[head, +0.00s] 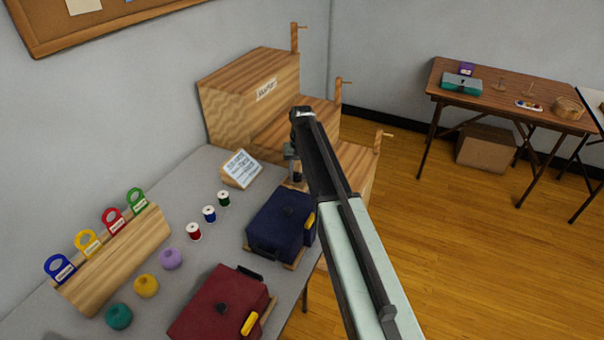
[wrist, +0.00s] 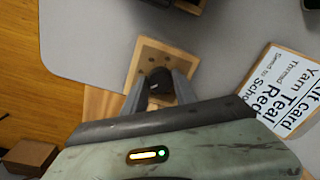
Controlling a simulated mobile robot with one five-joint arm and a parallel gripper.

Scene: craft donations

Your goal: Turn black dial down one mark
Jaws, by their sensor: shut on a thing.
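The black dial (wrist: 158,78) sits on a square light-wood plate (wrist: 152,50) near the edge of the grey table, in the wrist view. My gripper (wrist: 159,88) is over the plate with its two fingers shut on the dial, one on each side. In the head view my gripper (head: 295,172) reaches down at the table's far end, behind the navy case. The dial cannot be made out there.
A printed card on a wooden block (head: 241,168) stands left of my gripper. A navy case (head: 282,226) and a red case (head: 222,304) lie nearer. Stepped wooden boxes (head: 250,92) stand behind. Thread spools (head: 209,214) stand left on the grey table (head: 185,188).

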